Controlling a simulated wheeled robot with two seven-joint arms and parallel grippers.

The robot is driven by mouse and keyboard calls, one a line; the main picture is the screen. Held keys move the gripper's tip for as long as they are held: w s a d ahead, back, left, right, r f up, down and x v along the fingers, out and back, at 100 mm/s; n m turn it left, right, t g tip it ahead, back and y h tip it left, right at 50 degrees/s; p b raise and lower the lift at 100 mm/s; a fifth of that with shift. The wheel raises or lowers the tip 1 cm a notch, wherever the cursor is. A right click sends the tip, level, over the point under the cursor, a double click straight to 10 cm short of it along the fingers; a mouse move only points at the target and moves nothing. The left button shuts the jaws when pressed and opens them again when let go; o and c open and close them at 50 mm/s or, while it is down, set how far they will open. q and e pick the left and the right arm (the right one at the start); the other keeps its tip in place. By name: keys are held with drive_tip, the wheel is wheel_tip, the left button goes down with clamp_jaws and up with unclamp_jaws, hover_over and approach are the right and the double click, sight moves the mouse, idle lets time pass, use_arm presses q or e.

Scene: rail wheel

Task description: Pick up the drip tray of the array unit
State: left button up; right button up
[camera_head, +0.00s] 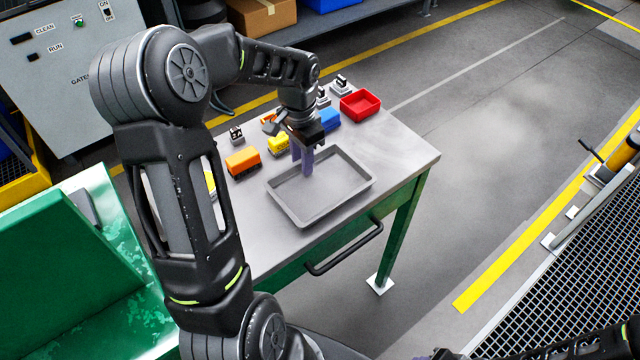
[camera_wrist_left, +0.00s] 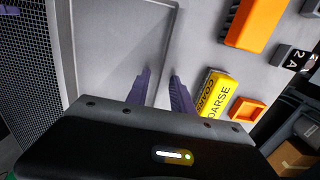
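A shallow grey drip tray (camera_head: 333,187) lies flat on the metal table. In the left wrist view the tray (camera_wrist_left: 105,45) fills the upper left. My left gripper (camera_head: 303,164) points down at the tray's far rim. In the left wrist view its two purple fingers (camera_wrist_left: 160,82) stand apart, one over the inside of the tray and one outside, with the rim between them. The gripper is open; whether a finger touches the rim I cannot tell. My right gripper is not clearly seen in either view.
Behind the tray are an orange block (camera_head: 242,161), a yellow block marked COARSE (camera_wrist_left: 215,95), a blue block (camera_head: 329,119) and a red bin (camera_head: 360,104). A dark handle (camera_head: 345,250) sticks out from the table's front. The tabletop right of the tray is clear.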

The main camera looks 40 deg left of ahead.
idle(0.4)
use_arm(q)
clamp_jaws()
idle(1.3)
